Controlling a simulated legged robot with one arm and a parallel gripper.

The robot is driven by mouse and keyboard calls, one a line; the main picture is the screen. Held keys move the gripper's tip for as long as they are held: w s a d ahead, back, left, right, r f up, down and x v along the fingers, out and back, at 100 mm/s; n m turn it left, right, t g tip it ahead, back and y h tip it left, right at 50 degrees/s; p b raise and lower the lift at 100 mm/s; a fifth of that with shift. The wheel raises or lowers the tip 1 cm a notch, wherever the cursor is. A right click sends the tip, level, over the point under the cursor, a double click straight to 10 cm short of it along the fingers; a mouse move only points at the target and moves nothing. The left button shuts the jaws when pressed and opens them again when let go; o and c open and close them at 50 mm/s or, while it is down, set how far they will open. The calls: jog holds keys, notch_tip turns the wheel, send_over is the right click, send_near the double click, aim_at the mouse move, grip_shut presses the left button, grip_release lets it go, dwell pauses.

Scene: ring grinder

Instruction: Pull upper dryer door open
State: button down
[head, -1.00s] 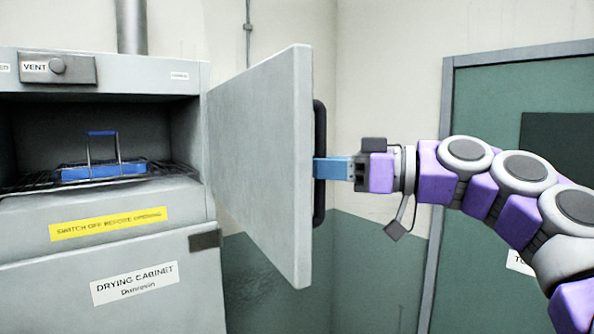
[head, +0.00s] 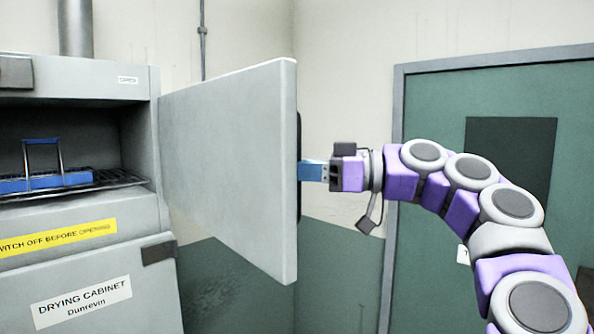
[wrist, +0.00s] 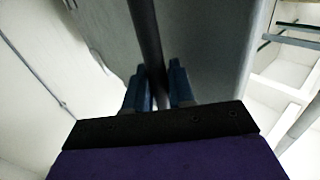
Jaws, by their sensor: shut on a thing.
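The upper dryer door (head: 228,160) stands swung wide open on the right side of the drying cabinet (head: 60,245). Its dark bar handle (head: 299,205) is on the door's far face, mostly hidden behind the door edge in the head view. My gripper (head: 304,171) is at the handle, with its blue fingers partly hidden by the door. In the wrist view the blue fingers (wrist: 160,88) lie on either side of the dark handle bar (wrist: 146,40), shut on it.
The open upper chamber shows a wire rack (head: 108,180) with a blue tray (head: 45,182) that has a raised handle. A green door (head: 425,110) in a grey frame stands behind my arm. A wall corner lies behind the dryer door.

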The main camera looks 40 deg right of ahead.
jog(key=shift+r, duration=0.15)
jog(key=c, duration=1.1)
grip_release()
jog(key=shift+w+a, duration=0.1)
jog(key=p+v, duration=1.2)
jog(key=v, duration=0.5)
jog(key=shift+d, duration=0.25)
